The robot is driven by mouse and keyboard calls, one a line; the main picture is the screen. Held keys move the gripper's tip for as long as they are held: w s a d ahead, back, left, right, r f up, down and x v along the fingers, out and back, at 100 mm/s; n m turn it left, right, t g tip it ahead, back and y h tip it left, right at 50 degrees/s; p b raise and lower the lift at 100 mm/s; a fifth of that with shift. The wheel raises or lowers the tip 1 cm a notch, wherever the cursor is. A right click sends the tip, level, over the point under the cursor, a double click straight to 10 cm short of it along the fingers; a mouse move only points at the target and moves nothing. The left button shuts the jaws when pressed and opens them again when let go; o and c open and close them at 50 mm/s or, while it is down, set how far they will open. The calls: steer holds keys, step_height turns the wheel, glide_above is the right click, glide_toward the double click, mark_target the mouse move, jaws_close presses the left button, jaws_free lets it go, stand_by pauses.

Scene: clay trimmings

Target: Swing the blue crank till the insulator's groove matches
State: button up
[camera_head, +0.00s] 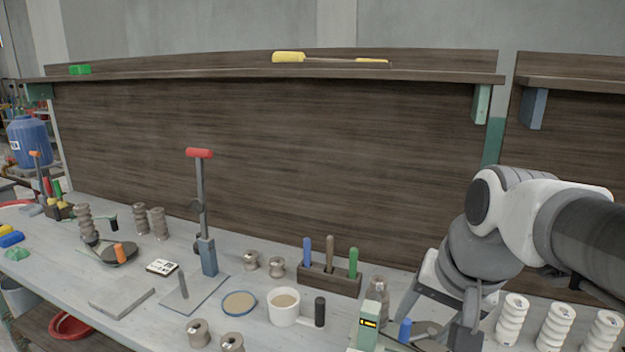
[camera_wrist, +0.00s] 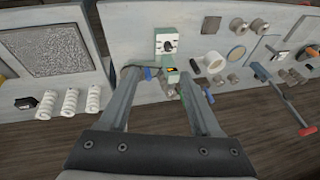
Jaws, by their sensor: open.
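The blue crank handle (camera_head: 405,330) stands on a small turntable fixture near the bench's front edge, right of a green gauge box with a lit display (camera_head: 367,325). In the wrist view the blue handle (camera_wrist: 148,73) shows beside one fingertip, and the gauge box (camera_wrist: 168,44) is beyond it. A brown ribbed insulator (camera_head: 377,290) stands behind the gauge box. My gripper (camera_head: 437,312) is open above the fixture; in the wrist view its fingers (camera_wrist: 160,78) are spread with the fixture between them. I cannot tell whether a finger touches the handle. The groove match cannot be read.
Several white ribbed insulators (camera_head: 554,330) stand to the right. A tool block (camera_head: 329,282) is behind left. A white cup (camera_head: 284,306) and a red-topped lever press (camera_head: 205,215) stand further left. Another turntable with an orange handle (camera_head: 119,253) is at far left.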

steer(key=s+a+f+n+t, duration=0.1)
steer(key=s+f+n, duration=0.1)
steer(key=s+n, duration=0.3)
steer(key=shift+s+f+h, duration=0.3)
steer(key=shift+s+h, duration=0.1)
steer(key=shift+s, duration=0.6)
steer(key=shift+a, duration=0.15)
stand_by(1.3)
